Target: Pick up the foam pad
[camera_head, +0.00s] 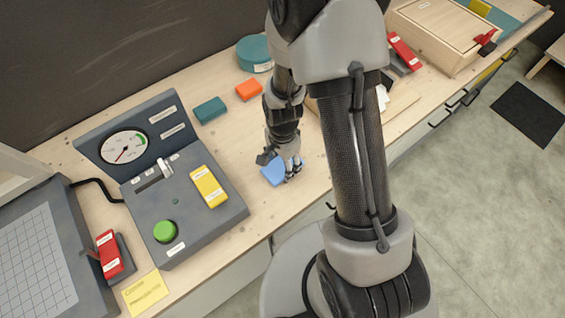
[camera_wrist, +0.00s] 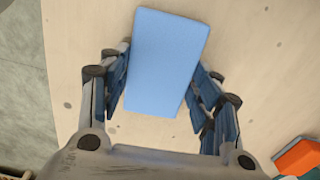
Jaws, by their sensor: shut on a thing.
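The foam pad is a flat blue block (camera_wrist: 165,62). In the wrist view it lies between the two fingers of my gripper (camera_wrist: 162,92), with its far end reaching past the fingertips. In the head view the pad (camera_head: 272,172) shows at the table's front part, partly hidden by my gripper (camera_head: 290,172). My gripper is shut on the pad from above. The pad is at or very close to the wooden tabletop; I cannot tell whether it touches it.
A grey console (camera_head: 232,207) with a gauge, green button and yellow switch stands to the left. A teal block (camera_head: 210,110), an orange block (camera_head: 248,90) and a round teal box (camera_head: 255,54) lie behind. A wooden box (camera_head: 437,34) stands at the right.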

